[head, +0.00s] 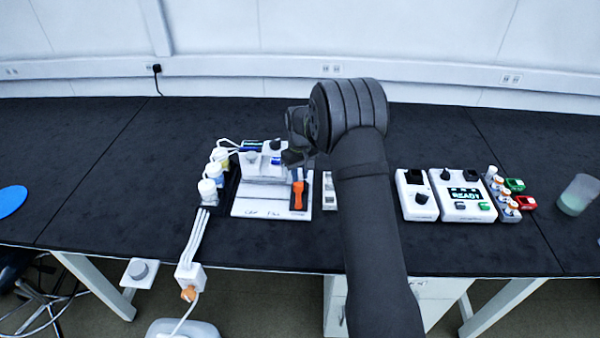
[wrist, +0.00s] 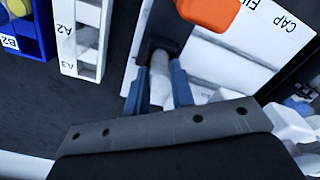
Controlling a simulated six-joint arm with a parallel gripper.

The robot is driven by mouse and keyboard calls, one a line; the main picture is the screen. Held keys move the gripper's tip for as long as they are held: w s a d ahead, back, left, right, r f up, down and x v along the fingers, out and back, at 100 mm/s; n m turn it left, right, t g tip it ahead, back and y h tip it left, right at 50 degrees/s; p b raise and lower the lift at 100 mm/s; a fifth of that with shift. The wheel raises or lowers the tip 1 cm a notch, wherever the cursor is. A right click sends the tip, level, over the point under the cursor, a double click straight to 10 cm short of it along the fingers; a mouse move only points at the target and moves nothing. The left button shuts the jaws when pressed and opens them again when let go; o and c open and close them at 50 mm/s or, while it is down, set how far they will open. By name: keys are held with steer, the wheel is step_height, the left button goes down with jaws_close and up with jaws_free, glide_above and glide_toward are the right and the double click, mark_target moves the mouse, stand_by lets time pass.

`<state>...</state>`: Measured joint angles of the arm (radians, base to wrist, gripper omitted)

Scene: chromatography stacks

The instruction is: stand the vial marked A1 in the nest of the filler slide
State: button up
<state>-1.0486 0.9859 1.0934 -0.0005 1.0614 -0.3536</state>
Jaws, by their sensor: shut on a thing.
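My gripper (wrist: 158,78) is shut on a pale, narrow vial (wrist: 160,70) between its two blue fingers. No mark on the vial is readable. The vial's far end meets a dark block on the black filler slide (wrist: 168,22), where the nest seems to be; I cannot tell whether it is seated or only above it. The slide has an orange handle (wrist: 208,10), also seen in the head view (head: 298,195). In the head view my gripper (head: 292,158) is over the filler station, its fingers mostly hidden and the vial not visible.
The white station plate (head: 262,208) reads CAP and FILL. A white rack marked A2 and A3 (wrist: 78,68) stands beside it, with a B2 rack (wrist: 22,50) farther left. White-capped bottles (head: 208,190) line the station's left. A READY device (head: 462,208) stands right.

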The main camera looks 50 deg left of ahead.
steer(key=shift+f, duration=0.5)
steer(key=o, duration=1)
steer(key=shift+r, duration=4)
steer(key=shift+f, duration=0.1)
steer(key=shift+f, duration=3.95)
